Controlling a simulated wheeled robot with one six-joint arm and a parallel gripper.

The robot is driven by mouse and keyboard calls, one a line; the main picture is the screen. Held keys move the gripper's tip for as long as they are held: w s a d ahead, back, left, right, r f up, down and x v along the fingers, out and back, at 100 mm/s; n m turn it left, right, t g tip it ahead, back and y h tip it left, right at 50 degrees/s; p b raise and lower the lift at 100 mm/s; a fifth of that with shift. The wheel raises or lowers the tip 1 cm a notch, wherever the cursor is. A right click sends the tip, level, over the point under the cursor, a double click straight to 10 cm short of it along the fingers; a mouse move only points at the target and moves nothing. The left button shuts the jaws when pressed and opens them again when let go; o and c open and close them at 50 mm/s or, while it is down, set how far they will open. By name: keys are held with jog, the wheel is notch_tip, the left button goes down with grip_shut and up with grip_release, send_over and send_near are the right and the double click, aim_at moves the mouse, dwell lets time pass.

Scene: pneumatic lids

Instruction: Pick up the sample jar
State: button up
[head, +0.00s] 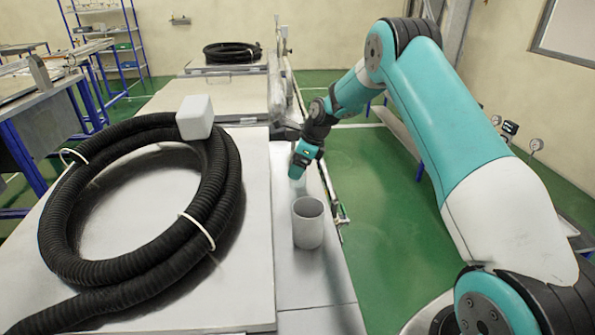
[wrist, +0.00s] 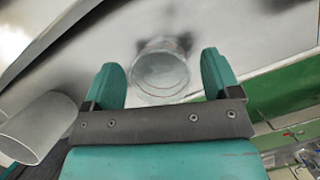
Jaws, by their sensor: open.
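A small clear or pale grey jar (wrist: 161,78), which looks like the sample jar, stands on the grey surface in the wrist view. My gripper (wrist: 160,60) is open, with one finger to the left of the jar and one to the right, and a gap shows on both sides. In the head view my gripper (head: 299,168) points down over the narrow grey ledge, and the jar is mostly hidden or too faint there to make out clearly.
An open white cup (head: 308,224) stands on the ledge nearer me; the wrist view shows it at left (wrist: 38,128). Green floor lies right of the ledge.

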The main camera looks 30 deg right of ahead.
jog(key=shift+x, duration=1.15)
jog(key=c, duration=1)
